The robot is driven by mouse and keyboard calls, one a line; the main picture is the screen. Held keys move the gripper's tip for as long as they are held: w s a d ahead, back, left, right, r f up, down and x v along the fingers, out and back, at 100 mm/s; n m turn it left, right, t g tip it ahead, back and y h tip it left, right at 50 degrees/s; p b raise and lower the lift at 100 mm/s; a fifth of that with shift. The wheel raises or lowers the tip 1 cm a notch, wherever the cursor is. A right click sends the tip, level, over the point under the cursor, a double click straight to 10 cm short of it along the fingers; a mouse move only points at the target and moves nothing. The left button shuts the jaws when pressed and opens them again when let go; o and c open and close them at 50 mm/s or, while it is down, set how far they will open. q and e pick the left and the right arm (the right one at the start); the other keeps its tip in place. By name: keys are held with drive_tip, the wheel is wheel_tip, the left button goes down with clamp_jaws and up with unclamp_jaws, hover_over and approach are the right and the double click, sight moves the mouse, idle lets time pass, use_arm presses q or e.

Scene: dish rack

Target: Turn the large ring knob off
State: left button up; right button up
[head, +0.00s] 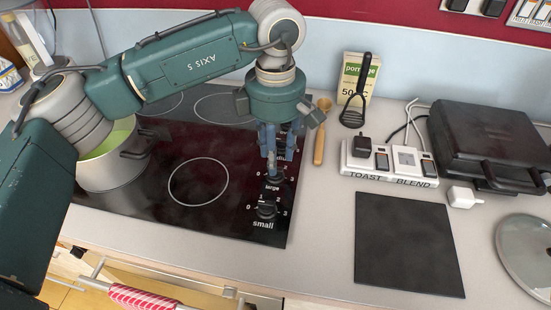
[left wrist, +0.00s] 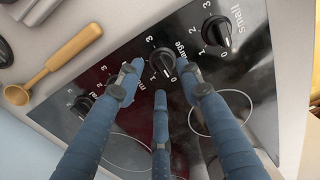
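The large ring knob (left wrist: 162,62) is black and round, on the black stove panel beside the word "large" and the digits 0 to 3. In the head view the knob (head: 275,176) is partly hidden under my left gripper (head: 274,158), which points down over it. In the left wrist view the three blue fingers of my left gripper (left wrist: 162,84) are spread, with the large knob between and just beyond their tips. I cannot tell whether any finger touches it, nor exactly where its pointer sits. My right gripper is in neither view.
The small knob (head: 266,209) and the medium knob (left wrist: 84,104) flank the large one closely. A pot (head: 115,165) with green contents stands on the left of the stove (head: 150,205). A wooden spoon (head: 320,135) lies right of the stove. A dark square mat (head: 408,245) lies farther right.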

use_arm(q)
wheel_tip(320, 180, up, 10)
drive_tip(key=shift+f, duration=0.25)
idle(0.3)
